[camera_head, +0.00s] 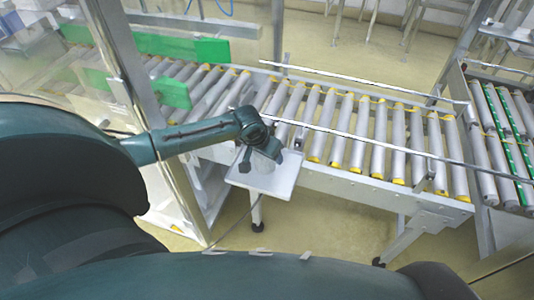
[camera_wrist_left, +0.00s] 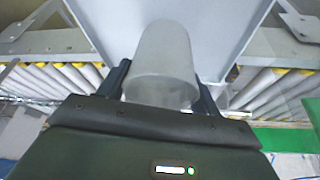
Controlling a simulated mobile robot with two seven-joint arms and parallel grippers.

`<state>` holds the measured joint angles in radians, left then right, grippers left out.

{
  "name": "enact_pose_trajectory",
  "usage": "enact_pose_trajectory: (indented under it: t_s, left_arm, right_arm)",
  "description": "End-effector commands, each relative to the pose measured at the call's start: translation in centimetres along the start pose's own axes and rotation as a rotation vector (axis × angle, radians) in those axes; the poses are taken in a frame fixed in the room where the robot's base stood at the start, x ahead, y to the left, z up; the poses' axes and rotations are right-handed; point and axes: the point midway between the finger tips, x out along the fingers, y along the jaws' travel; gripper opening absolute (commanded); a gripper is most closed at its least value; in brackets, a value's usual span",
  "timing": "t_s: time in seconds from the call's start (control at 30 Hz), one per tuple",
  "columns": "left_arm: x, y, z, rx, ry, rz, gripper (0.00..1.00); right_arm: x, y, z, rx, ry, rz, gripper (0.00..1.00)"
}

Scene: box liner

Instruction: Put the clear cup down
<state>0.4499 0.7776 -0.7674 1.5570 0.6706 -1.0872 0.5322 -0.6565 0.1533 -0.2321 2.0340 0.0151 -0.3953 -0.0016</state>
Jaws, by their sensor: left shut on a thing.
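The clear cup (camera_wrist_left: 165,60) is translucent grey and sits between the two dark fingers of my left gripper (camera_wrist_left: 163,92) in the left wrist view. The gripper is shut on it. In the head view my left gripper (camera_head: 257,160) is over a small white shelf (camera_head: 270,184) at the side of the roller conveyor. The cup (camera_head: 270,149) is mostly hidden there by my gripper and wrist. I cannot tell whether the cup touches the shelf. The shelf's pale surface (camera_wrist_left: 222,25) also shows behind the cup in the left wrist view. My right gripper is not in view.
The roller conveyor (camera_head: 345,128) runs past the shelf, with metal side rails (camera_head: 365,139). A clear panel in a metal frame (camera_head: 130,75) and green blocks (camera_head: 174,92) stand at left. The shelf's front part is bare.

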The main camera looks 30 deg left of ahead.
Motion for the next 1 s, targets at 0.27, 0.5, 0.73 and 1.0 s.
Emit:
enact_pose_trajectory:
  t_s: [0.27,0.5,0.73,1.0]
  left_arm:
    - [0.53,0.02,0.22,0.001,0.001,0.000,0.43]
    - [0.79,0.02,0.33,0.001,0.001,0.000,0.72]
    - [0.78,0.01,0.33,0.000,0.001,0.000,0.86]
    - [0.17,-0.02,0.14,0.000,0.002,0.000,0.86]
  right_arm:
    - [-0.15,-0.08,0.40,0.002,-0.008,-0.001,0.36]
    - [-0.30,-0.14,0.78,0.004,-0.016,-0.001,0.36]
    - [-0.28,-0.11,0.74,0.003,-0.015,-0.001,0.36]
    - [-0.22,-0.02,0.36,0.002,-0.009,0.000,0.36]
